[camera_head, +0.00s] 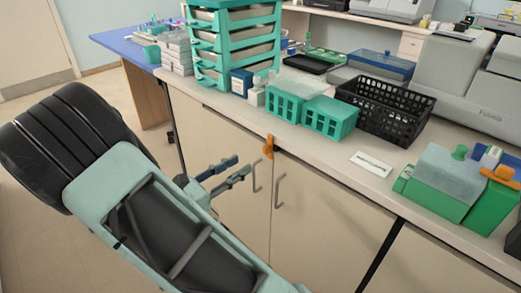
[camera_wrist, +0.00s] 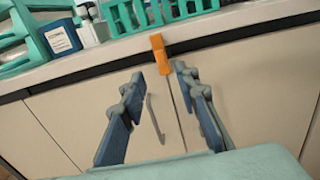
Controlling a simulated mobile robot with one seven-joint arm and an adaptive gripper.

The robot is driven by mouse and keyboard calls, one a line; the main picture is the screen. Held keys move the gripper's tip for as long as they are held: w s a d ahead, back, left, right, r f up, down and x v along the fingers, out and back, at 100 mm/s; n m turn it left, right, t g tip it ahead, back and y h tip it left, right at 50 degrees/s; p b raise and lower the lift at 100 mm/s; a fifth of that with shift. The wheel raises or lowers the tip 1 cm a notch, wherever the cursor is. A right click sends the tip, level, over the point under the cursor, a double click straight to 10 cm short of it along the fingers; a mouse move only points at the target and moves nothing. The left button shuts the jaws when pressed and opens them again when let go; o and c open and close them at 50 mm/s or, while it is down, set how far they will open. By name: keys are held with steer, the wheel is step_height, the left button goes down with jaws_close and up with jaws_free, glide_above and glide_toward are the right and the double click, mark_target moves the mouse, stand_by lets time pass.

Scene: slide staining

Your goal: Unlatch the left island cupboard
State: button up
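The left island cupboard has two beige doors (camera_head: 225,150) under the countertop, with a grey bar handle on each side of the seam. An orange latch (camera_head: 268,146) sits at the top of the seam, just under the counter edge. In the wrist view the latch (camera_wrist: 159,54) hangs upright over the seam, slightly above the gap between the fingertips. My gripper (camera_head: 243,166) is in front of the left door, left of the latch in the head view and apart from it. Its fingers (camera_wrist: 158,74) are spread with nothing between them. The left handle (camera_wrist: 155,118) shows between the fingers.
Green baskets (camera_head: 330,118), a black crate (camera_head: 384,108) and a teal drawer tower (camera_head: 235,45) stand on the countertop (camera_head: 320,145) above the doors. A green box with a second orange piece (camera_head: 500,177) is at the right. Floor at the left is open.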

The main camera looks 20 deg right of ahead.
mark_target(264, 150)
steer(key=b+x, duration=0.1)
steer(key=x, duration=0.9)
steer(key=shift+b, duration=0.35)
steer(key=shift+a, duration=0.1)
jaws_close()
